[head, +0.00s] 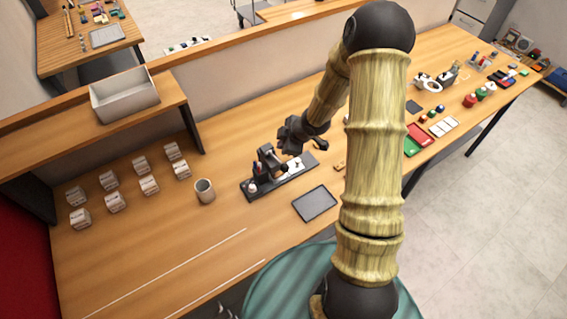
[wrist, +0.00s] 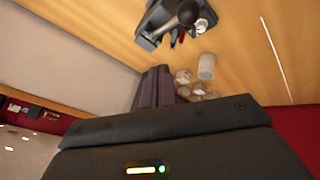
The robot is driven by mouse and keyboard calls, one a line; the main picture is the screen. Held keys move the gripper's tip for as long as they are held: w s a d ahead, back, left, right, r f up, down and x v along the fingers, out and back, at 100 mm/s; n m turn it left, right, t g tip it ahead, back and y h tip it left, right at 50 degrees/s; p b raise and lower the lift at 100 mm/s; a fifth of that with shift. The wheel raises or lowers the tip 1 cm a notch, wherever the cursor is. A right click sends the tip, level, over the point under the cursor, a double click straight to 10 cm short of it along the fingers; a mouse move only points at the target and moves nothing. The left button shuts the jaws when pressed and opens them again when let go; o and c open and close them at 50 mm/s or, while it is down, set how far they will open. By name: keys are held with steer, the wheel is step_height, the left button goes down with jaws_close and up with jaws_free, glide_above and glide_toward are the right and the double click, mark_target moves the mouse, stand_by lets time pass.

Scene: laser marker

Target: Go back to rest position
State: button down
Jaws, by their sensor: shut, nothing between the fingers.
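My arm rises from the front and bends over the bench. Its dark end, my gripper (head: 291,139), hangs above the middle of the bench, close behind the laser marker in the head view. It is shut and holds nothing. Its fingertips are hard to make out. The laser marker (head: 268,165) is a small dark device on a long dark base, with small coloured items on it. It also shows upside down at the top of the wrist view (wrist: 178,20). A dark housing with a lit strip fills the bottom of the wrist view.
A grey cup (head: 205,191) stands left of the marker, with several small white boxes (head: 115,201) further left. A flat dark tray (head: 315,204) lies in front right. A white bin (head: 124,97) sits on the raised shelf. The bench's front left is clear except for white lines.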

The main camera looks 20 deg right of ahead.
stand_by(0.5)
steer(key=shift+s+d+r+m+h+b, duration=0.15)
steer(key=shift+s+d+m+h+b, duration=0.1)
steer(key=shift+s+m+h+b, duration=0.3)
steer(key=s+r+m+g+h+b, duration=0.1)
steer(key=s+r+m+b, duration=0.1)
steer(key=s+m+b, duration=0.3)
steer(key=s+a+r+m+g+h+b, duration=0.1)
steer(key=s+m+b, duration=0.4)
steer(key=s, duration=0.9)
steer(key=r+m, duration=0.1)
steer(key=m, duration=0.2)
steer(key=shift+s+g, duration=0.2)
steer(key=shift+g, duration=0.2)
